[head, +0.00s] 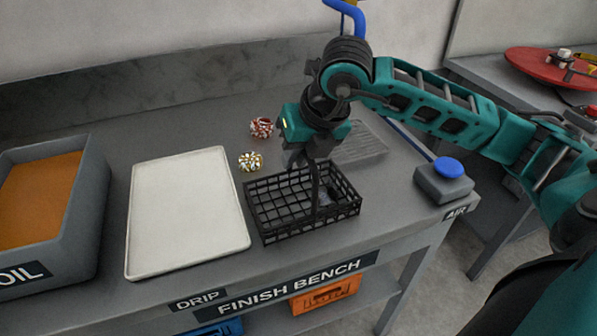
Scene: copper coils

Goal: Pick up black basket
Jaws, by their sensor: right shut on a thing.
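The black basket (285,215) is a wire-grid basket with an upright arched handle. It sits on the grey finish bench, right of the white drip tray. Something small and greyish shows inside it, too dim to name. My right gripper (313,165) points down over the far side of the basket and is shut on the basket's handle, near its top. The fingertips are partly hidden against the dark handle. I cannot tell whether the basket is clear of the bench top. My left gripper is not in view.
A white drip tray (188,212) and an oil bin (85,215) stand at the left. A red-white coil (262,128) and a yellow-white coil (250,161) lie behind the basket. A grey ribbed pad (362,145) and a blue-button air box (445,182) are at the right.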

